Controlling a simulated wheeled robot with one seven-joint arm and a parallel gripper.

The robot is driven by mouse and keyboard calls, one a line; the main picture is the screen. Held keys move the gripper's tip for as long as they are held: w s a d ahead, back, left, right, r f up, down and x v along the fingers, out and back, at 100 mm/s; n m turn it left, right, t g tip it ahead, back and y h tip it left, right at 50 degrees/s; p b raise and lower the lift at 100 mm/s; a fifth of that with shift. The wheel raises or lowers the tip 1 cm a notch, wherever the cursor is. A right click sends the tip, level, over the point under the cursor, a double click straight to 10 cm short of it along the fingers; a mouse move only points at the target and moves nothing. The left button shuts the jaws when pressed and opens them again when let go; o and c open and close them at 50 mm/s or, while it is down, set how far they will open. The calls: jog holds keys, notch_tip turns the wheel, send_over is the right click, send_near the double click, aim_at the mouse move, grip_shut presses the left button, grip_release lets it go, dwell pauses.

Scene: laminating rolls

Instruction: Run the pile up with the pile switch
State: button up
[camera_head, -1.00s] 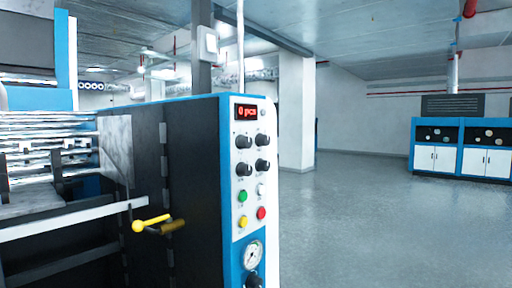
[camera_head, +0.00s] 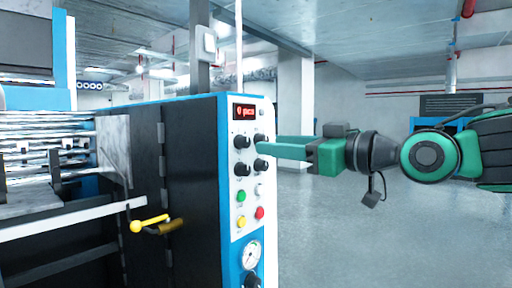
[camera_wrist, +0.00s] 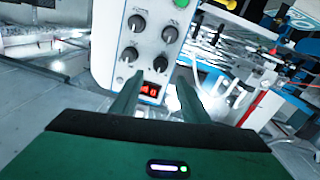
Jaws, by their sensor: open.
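The control panel (camera_head: 247,185) is on the end of the blue and black machine. It carries several black knobs, including an upper-left knob (camera_head: 241,142) and a lower-left knob (camera_head: 240,170). I cannot read the labels, so I cannot tell which is the pile switch. My gripper (camera_head: 270,148) reaches in from the right and its fingers overlap the right-hand knobs in the head view. In the wrist view the panel is upside down; my gripper (camera_wrist: 160,76) is open, its green fingers either side of the red display (camera_wrist: 150,88) and a small dark knob (camera_wrist: 160,63). Contact is unclear.
Below the knobs are a green button (camera_head: 241,196), a red button (camera_head: 259,213) and a pressure gauge (camera_head: 251,254). A yellow-knobbed handle (camera_head: 138,226) juts from the machine's side. Open floor (camera_head: 340,235) lies to the right.

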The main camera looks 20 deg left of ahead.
aim_at(248, 142)
jog(key=x, duration=0.7)
jog(key=shift+w+a, duration=0.15)
jog(key=shift+w, duration=0.05)
grip_shut()
